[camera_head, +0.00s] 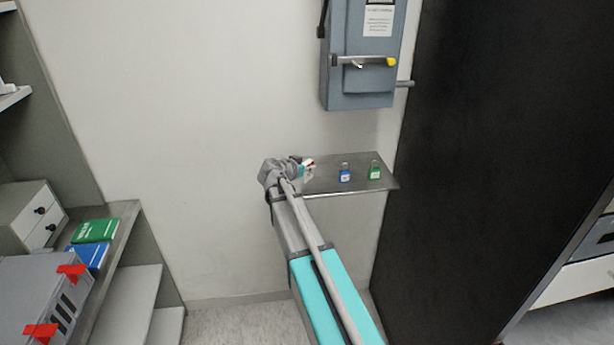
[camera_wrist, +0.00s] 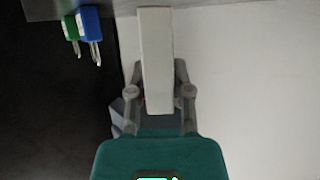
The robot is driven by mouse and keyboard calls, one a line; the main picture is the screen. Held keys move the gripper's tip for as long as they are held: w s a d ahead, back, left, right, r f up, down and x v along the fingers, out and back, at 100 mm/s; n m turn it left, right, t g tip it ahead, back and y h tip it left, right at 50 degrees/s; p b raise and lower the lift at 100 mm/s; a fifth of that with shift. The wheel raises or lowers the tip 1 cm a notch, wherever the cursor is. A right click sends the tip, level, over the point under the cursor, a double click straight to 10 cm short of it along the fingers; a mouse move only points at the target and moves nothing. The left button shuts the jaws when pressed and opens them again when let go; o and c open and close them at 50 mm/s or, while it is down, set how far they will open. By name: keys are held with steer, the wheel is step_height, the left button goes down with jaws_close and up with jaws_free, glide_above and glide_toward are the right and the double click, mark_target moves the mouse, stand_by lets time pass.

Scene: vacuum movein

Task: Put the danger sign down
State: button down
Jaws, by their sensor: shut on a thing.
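The danger sign (camera_head: 310,168) is a small white piece with a red mark, at the left end of the metal wall shelf (camera_head: 335,187). My gripper (camera_head: 299,168) is shut on it. In the wrist view, the sign (camera_wrist: 156,50) shows as a pale upright slab between my gripper's fingers (camera_wrist: 160,95). Its top end reaches the grey shelf edge (camera_wrist: 215,4) in that view. I cannot tell whether the sign touches the shelf. Most of the sign's face is hidden in the head view.
A blue padlock (camera_head: 345,175) and a green padlock (camera_head: 375,172) stand on the shelf, right of the sign. A grey electrical box (camera_head: 362,85) with a yellow-tipped handle hangs above. A tall black panel (camera_head: 480,150) borders the right. The shelf between sign and blue padlock is clear.

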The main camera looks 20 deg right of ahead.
steer(key=shift+f+b, duration=0.55)
steer(key=shift+f, duration=0.3)
steer(key=shift+f, duration=0.2)
steer(key=c, duration=0.5)
jaws_free()
steer(key=shift+r, duration=0.1)
steer(key=shift+c, duration=0.2)
steer(key=shift+r, duration=0.15)
steer(key=p+v, duration=0.4)
steer(key=v, duration=0.8)
steer(key=shift+p, duration=0.35)
